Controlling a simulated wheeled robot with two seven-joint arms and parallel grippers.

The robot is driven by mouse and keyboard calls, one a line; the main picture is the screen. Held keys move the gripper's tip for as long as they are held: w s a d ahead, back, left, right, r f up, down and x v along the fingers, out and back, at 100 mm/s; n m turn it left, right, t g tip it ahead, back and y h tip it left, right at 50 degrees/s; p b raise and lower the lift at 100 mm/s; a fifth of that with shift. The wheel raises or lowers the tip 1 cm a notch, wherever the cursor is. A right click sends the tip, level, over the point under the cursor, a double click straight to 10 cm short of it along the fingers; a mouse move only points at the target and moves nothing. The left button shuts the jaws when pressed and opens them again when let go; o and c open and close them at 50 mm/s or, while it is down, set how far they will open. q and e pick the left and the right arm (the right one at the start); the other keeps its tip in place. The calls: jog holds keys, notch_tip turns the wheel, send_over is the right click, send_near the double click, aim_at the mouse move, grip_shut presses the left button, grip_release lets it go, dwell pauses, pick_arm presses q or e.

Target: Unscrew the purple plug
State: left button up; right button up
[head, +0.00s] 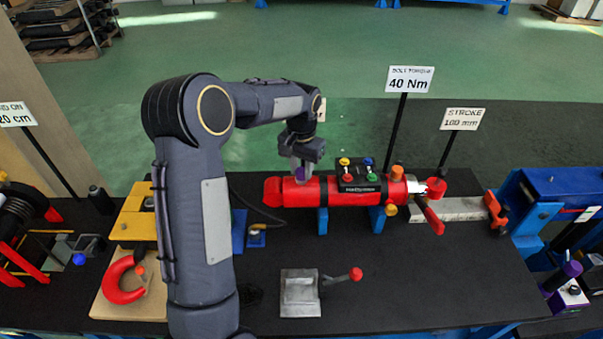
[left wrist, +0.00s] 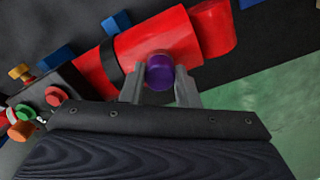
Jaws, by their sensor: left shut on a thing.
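The purple plug (left wrist: 159,72) sits on top of the red cylinder (left wrist: 180,40) near its end, between my left gripper's fingers in the left wrist view. In the head view the plug (head: 300,174) shows as a small purple patch below my left gripper (head: 299,166), near the left end of the red cylinder (head: 330,190). My left gripper is shut on the plug from above; its fingers also show in the left wrist view (left wrist: 160,88). I cannot tell how far the plug is screwed in. My right gripper is not in view.
A black block with coloured caps (head: 360,178) is mounted on the cylinder, right of the plug. A grey clamp with a red-knobbed lever (head: 300,295) stands in front. A red hook (head: 121,281) lies at left. Sign posts (head: 398,130) rise behind. The front right of the black table is clear.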

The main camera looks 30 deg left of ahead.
pick_arm(q)
jog(key=shift+r, duration=0.1)
jog(key=n, duration=0.4)
jog(key=shift+n, duration=0.7)
jog(key=n, duration=0.2)
jog(key=shift+r+n, duration=0.1)
jog(key=shift+n, duration=0.2)
jog(key=shift+n+p, duration=0.3)
jog(key=shift+n, duration=0.9)
jog(key=n, duration=0.3)
jog(key=shift+r+p, duration=0.1)
jog(key=shift+p, duration=0.3)
jog(key=shift+w+n, duration=0.1)
jog(key=shift+n, duration=1)
